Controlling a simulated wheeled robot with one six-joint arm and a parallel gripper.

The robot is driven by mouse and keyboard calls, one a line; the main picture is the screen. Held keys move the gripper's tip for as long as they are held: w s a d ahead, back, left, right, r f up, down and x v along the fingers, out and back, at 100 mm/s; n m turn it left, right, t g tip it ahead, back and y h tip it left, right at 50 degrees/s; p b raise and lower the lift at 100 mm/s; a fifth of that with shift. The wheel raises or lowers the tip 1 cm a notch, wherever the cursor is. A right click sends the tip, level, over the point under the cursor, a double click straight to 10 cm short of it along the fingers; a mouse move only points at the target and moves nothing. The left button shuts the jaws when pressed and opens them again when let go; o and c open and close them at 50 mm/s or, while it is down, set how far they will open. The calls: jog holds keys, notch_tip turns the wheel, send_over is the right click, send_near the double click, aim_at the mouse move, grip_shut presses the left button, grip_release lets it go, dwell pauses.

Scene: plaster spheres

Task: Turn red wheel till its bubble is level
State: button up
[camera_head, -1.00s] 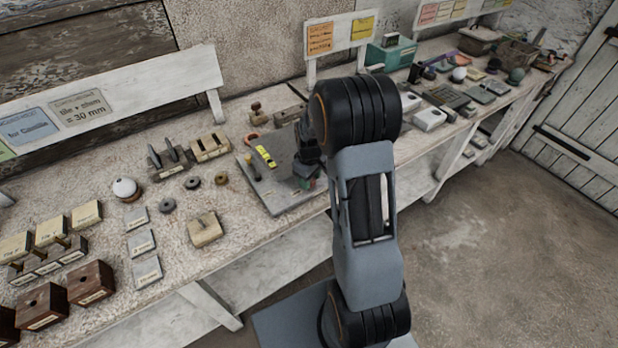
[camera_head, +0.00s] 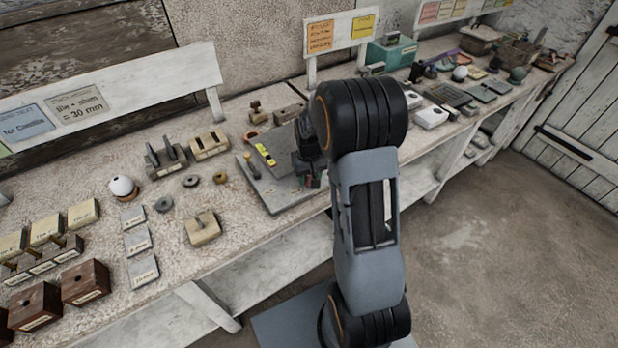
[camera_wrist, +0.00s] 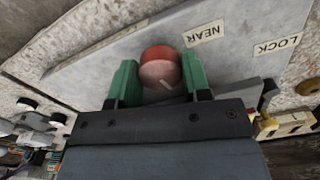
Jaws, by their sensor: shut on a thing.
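The red wheel (camera_wrist: 160,68) shows in the wrist view as a round red knob with a pale mark on its face. My gripper (camera_wrist: 160,82) has its two green fingers on either side of it, shut on it. The wheel sits at the grey plate (camera_wrist: 110,62), beside the label NEAR. In the head view my gripper (camera_head: 309,176) is at the right part of the same grey plate (camera_head: 285,192), and the wheel is hidden there. A yellow level vial (camera_head: 265,155) lies on the plate to the left; its bubble is too small to read.
A label LOCK (camera_wrist: 277,45) shows in the wrist view. A wooden block with a peg (camera_head: 203,228) and several small rings lie left of the plate. The bench front edge runs close by.

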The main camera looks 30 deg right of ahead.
aim_at(310, 177)
jog(key=m+b, duration=0.1)
jog(key=m, duration=0.4)
jog(key=shift+m, duration=0.3)
dwell(0.4)
jog(key=o, duration=0.9)
jog(key=shift+o, duration=0.2)
jog(key=shift+r, duration=0.15)
jog(key=shift+w+a+r+p, duration=0.1)
jog(key=shift+r+p, duration=0.3)
jog(key=shift+r, duration=0.15)
notch_tip(310, 177, up, 7)
jog(key=p, duration=0.5)
jog(key=shift+f, duration=0.1)
